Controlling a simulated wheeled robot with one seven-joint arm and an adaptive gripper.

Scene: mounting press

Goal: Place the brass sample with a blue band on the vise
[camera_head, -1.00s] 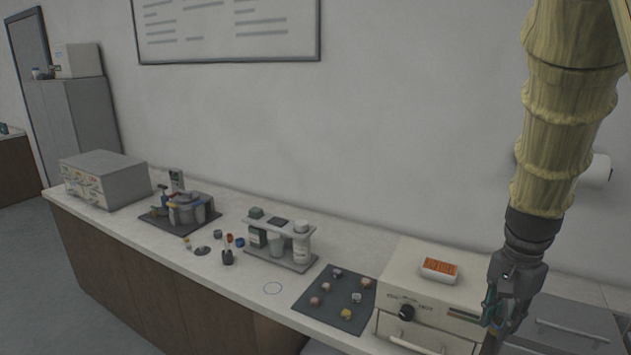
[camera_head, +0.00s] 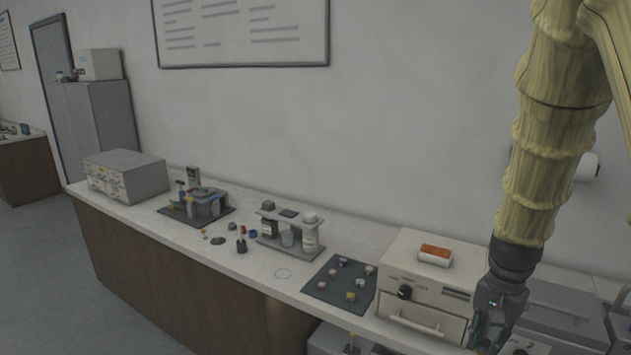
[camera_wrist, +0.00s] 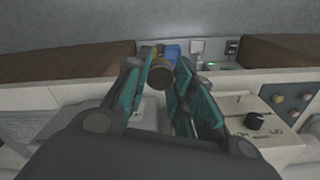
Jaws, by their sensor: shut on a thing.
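My gripper (camera_head: 482,338) is low at the right in the head view, in front of the bench fronts. In the wrist view my gripper (camera_wrist: 158,70) has its teal fingers shut on a small round brownish sample (camera_wrist: 160,76), whose dark end shows between the fingertips. Its blue band cannot be made out clearly; a blue patch shows just behind it. In the head view the sample is hidden by the gripper. A grey clamp-like device (camera_head: 208,203), possibly the vise, stands on a dark mat at the far left of the bench, well away from my gripper.
A dark mat (camera_head: 322,291) with several small samples lies beside a cream press unit (camera_head: 425,275) with an orange-topped box (camera_head: 435,254). A bottle rack (camera_head: 290,232), small tools and a drawer cabinet (camera_head: 125,176) stand further left. Open floor lies at the left.

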